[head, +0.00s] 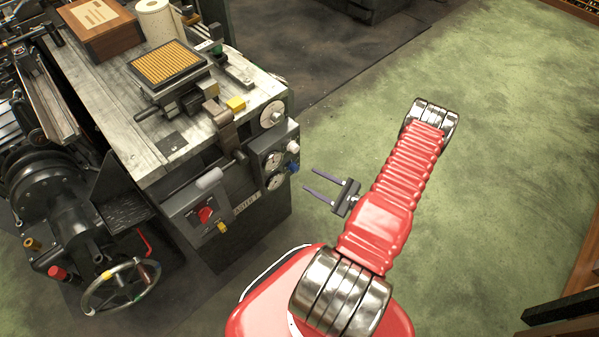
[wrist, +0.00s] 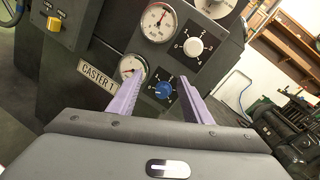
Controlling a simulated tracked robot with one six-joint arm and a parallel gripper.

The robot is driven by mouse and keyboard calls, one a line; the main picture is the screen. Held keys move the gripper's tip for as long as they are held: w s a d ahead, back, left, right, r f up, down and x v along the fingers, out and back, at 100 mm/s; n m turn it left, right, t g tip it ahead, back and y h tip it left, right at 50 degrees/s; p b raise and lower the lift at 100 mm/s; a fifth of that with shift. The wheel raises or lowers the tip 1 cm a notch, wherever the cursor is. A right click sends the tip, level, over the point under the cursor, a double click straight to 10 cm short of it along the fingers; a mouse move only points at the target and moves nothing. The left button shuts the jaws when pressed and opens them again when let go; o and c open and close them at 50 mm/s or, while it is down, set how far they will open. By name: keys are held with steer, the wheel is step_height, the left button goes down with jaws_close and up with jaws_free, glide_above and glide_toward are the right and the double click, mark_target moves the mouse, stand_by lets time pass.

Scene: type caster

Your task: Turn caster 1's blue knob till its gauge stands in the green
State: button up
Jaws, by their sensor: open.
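The blue knob (wrist: 163,91) of caster 1 is on the front panel in the wrist view, beside a small round gauge (wrist: 131,66); it also shows in the head view (head: 294,167). A finger covers part of that gauge, so I cannot tell where its needle stands. My gripper (head: 310,182) is open and empty, pointing at the panel from the right, apart from it in the head view. In the wrist view its two lilac fingers (wrist: 155,95) appear on either side of the blue knob. The label CASTER 1 (wrist: 97,73) is left of the lower gauge.
A white knob (wrist: 194,47) and a larger gauge (wrist: 159,22) sit above the blue knob. A red switch (head: 205,215), a yellow button (head: 222,227) and a handwheel (head: 121,287) are further left. The green floor (head: 500,130) to the right is clear.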

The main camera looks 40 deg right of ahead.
mark_target(297, 171)
steer(key=s+d+f+m+h, duration=0.1)
steer(key=s+f+m+h, duration=0.2)
steer(key=f, duration=0.3)
steer(key=shift+s+d+m+t+h, duration=0.3)
steer(key=shift+s+t+h, duration=0.1)
steer(key=shift+s+h, duration=0.1)
steer(key=shift+w, duration=0.2)
steer(key=shift+w+a, duration=0.15)
steer(key=shift+w, duration=3.25)
steer(key=shift+w+a, duration=0.1)
steer(key=shift+w, duration=3.3)
steer(key=shift+c, duration=0.3)
steer(key=c, duration=0.9)
steer(key=shift+d, duration=0.25)
steer(key=shift+c, duration=0.5)
steer(key=shift+a, duration=0.2)
